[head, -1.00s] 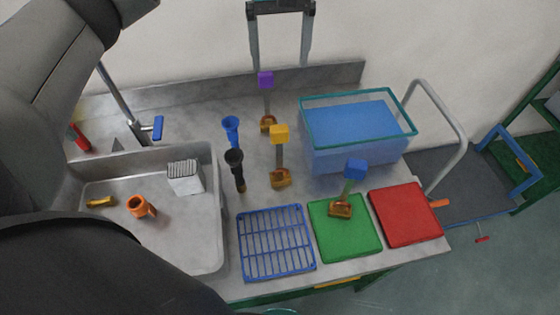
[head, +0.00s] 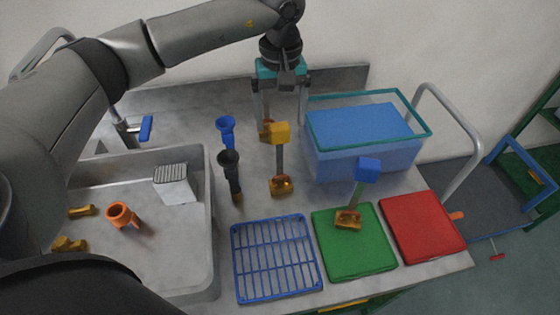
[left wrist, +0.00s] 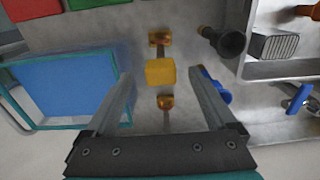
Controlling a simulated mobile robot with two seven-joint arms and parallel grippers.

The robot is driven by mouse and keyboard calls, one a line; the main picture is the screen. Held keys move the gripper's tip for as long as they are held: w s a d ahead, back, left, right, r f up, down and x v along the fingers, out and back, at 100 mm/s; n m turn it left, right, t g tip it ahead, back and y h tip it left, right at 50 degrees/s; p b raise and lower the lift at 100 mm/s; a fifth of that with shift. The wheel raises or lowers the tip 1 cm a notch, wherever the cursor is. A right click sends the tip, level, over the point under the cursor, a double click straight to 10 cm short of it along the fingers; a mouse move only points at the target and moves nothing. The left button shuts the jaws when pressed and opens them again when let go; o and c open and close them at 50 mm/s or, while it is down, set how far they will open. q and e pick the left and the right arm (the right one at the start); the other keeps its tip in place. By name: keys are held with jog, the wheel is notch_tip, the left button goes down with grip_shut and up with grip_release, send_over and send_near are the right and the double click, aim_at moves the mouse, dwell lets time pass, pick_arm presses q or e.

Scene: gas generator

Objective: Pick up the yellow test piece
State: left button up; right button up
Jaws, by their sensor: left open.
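The yellow test piece has a yellow cube (head: 278,132) on a grey stem. It stands upright on a brass foot (head: 282,187) on the grey worktop (head: 170,128). In the left wrist view its yellow cube (left wrist: 160,72) shows in line with the gap between the fingers. My left gripper (head: 280,120) is open and empty, just behind and above the yellow cube, its fingers pointing down. I cannot tell from the head view whether the cube is between the fingers. My right gripper is not in view.
A brass foot (head: 265,130) shows behind; its purple cube is hidden. Blue (head: 227,133) and black (head: 231,170) funnel-topped parts stand left. A blue bin (head: 362,140) stands right. A blue-cubed piece (head: 367,170) stands on the green pad (head: 352,253).

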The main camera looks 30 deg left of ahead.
aim_at(280, 143)
pick_arm(q)
jog(key=shift+w+a+f, duration=0.1)
jog(key=shift+f, duration=3.35)
grip_shut()
